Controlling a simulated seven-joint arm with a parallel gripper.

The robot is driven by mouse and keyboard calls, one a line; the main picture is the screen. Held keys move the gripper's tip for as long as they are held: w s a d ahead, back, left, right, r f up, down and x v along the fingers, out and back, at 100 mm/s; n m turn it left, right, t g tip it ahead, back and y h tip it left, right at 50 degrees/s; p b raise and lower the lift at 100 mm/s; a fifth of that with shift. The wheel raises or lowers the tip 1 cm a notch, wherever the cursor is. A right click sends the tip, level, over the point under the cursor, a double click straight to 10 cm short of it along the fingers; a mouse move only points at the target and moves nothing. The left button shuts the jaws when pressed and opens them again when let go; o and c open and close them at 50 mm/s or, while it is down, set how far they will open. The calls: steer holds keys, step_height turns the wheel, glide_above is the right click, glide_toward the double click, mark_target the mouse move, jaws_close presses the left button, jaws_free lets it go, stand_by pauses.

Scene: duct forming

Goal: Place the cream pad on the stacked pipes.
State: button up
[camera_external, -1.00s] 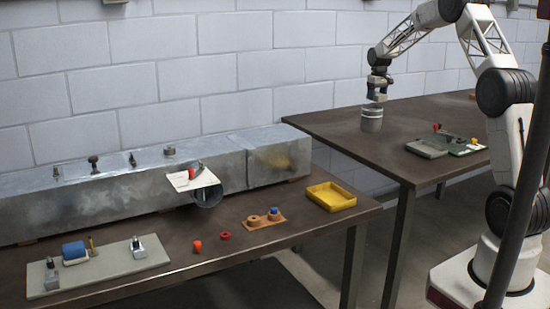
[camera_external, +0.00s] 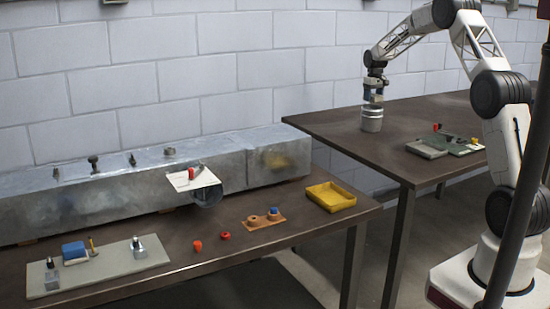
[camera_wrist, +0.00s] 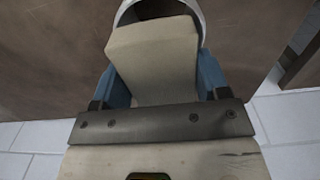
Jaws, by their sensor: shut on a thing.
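My gripper (camera_external: 373,96) is just above the stacked pipes (camera_external: 371,121), which stand upright as a grey metal cylinder near the left part of the far table. In the wrist view the cream pad (camera_wrist: 153,62) is between my blue fingers (camera_wrist: 157,88), and my gripper is shut on it. The pad's far end overlaps the round rim of the pipes (camera_wrist: 127,14) and covers part of their opening. I cannot tell whether the pad touches the rim. The pad is too small to make out clearly in the external view.
A grey block (camera_external: 426,148) and a dark board with small red and orange items (camera_external: 466,147) lie on the far table (camera_external: 345,132), right of the pipes. The near table holds a long metal duct (camera_external: 110,190), a yellow tray (camera_external: 331,196) and a tool board (camera_external: 100,268).

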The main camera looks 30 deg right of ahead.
mark_target(373, 95)
steer(key=shift+f, duration=1.2)
steer(key=shift+f, duration=0.1)
steer(key=o, duration=0.9)
step_height(373, 95, up, 12)
steer(key=shift+r, duration=0.1)
stand_by(0.3)
